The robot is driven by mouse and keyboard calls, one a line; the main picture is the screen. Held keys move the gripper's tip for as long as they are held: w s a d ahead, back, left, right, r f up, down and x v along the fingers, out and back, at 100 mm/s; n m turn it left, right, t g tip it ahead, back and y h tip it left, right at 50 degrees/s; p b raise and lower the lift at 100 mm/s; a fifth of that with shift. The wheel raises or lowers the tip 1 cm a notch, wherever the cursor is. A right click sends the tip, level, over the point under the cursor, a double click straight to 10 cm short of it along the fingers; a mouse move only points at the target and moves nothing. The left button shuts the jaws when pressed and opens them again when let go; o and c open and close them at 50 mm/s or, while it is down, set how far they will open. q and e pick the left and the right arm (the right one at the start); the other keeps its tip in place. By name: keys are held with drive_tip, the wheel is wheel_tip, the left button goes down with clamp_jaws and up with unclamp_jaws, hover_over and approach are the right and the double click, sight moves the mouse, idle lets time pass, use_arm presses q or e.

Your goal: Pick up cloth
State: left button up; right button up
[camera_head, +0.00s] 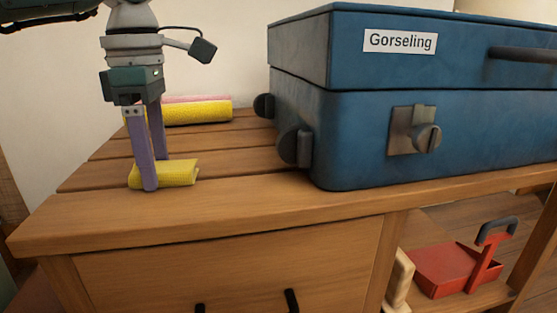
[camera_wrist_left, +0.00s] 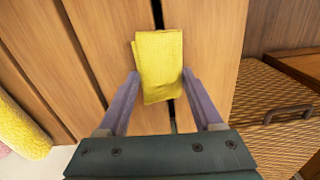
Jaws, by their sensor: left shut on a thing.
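The cloth (camera_head: 178,174) is a small folded yellow piece at the front left of the slatted wooden top, right at the surface; I cannot tell whether it is lifted at all. It also shows in the left wrist view (camera_wrist_left: 159,58), between the two purple fingers. My left gripper (camera_head: 155,177) reaches down from above and is shut on the cloth, one finger on each side. The near finger hides part of the cloth's left end in the head view. My right gripper is not in view.
A blue case (camera_head: 350,140) labelled "Gorseling" stands close on the right of the wooden top (camera_head: 240,200). A yellow roll (camera_head: 200,112) with a pink one (camera_head: 195,98) behind lies at the back. A red dustpan-like thing (camera_head: 440,270) sits on a lower shelf.

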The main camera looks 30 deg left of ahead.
sight(155, 159)
use_arm(q)
drive_tip(key=c, duration=0.7)
drive_tip(key=shift+o, duration=0.2)
wheel_tip(155, 159, up, 20)
drive_tip(key=p, duration=1.1)
